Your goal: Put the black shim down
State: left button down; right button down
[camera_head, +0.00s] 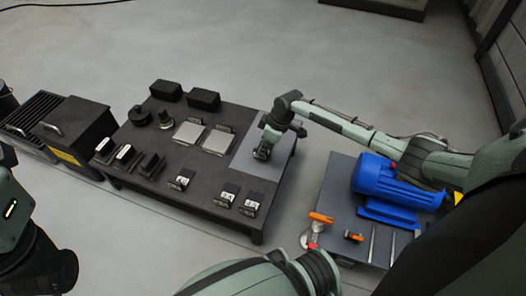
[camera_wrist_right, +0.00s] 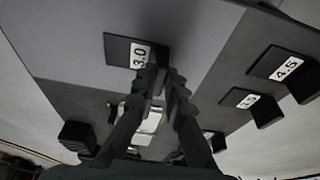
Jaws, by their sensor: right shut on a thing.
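My right gripper (camera_head: 263,151) is over the lighter grey pad (camera_head: 277,172) at the right end of the dark table. In the right wrist view its fingers (camera_wrist_right: 160,82) are shut on the black shim (camera_wrist_right: 117,46), whose white label reads 3.0. The grey pad (camera_wrist_right: 60,30) is beneath the shim; I cannot tell whether they touch. In the head view the gripper largely hides the shim. My left gripper is not in view.
Several labelled black holders (camera_head: 180,180) stand along the table's front edge; one reads 4.5 (camera_wrist_right: 283,66). Two pale plates (camera_head: 188,133) lie mid-table, with black blocks (camera_head: 203,99) behind. A blue motor (camera_head: 395,184) sits on a separate plate at right, beyond a floor gap.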

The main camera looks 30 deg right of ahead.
jog(key=shift+r, duration=0.15)
jog(key=shift+f, duration=0.2)
jog(key=c, duration=1.6)
grip_release()
